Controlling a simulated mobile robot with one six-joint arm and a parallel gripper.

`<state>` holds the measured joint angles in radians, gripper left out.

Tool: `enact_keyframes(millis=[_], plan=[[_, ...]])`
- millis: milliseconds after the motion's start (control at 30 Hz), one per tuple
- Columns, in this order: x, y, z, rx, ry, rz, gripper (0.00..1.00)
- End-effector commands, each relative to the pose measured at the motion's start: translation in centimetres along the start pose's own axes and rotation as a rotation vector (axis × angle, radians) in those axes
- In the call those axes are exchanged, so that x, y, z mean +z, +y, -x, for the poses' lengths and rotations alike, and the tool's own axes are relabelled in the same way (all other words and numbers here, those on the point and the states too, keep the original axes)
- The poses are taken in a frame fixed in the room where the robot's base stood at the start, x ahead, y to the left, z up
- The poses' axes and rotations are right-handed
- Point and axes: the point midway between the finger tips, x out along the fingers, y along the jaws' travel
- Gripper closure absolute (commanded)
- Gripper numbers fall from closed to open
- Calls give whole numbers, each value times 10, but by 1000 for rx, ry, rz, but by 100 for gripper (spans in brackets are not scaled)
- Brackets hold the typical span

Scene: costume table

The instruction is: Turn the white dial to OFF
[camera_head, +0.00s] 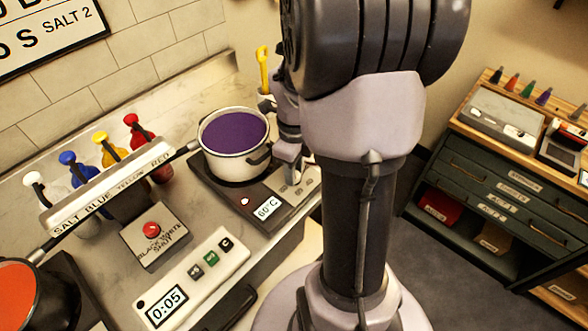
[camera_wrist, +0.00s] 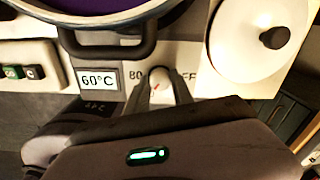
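The white dial (camera_wrist: 158,77) with a small reddish mark sits between the two fingers of my gripper (camera_wrist: 160,84) in the wrist view. The fingers lie close on both sides of it, with no clear gap. An "80" label (camera_wrist: 135,74) shows left of the dial. To the right, the letters "FF" (camera_wrist: 189,76) show, partly covered by a finger. The display (camera_wrist: 98,78) left of the dial reads 60°C. In the head view my gripper (camera_head: 291,160) is at the hotplate's (camera_head: 225,195) right side, and the dial cannot be made out clearly there.
A pot (camera_head: 234,160) of purple liquid stands on the hotplate; its handle (camera_wrist: 110,45) reaches close to the display. A white lid (camera_wrist: 240,50) with a black knob lies right of the dial. A timer panel (camera_head: 185,285) and a red-button box (camera_head: 155,245) stand to the left.

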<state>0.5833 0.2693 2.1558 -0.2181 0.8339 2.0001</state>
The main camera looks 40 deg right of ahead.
Motion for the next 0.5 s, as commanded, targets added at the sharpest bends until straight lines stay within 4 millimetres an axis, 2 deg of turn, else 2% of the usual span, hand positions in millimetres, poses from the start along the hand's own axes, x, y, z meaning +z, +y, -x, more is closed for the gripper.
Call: enact_keyframes(millis=[67, 333, 500], plan=[[0, 0, 0, 0, 0, 0, 100], [0, 0, 0, 0, 0, 19, 100], [0, 0, 0, 0, 0, 91, 100]])
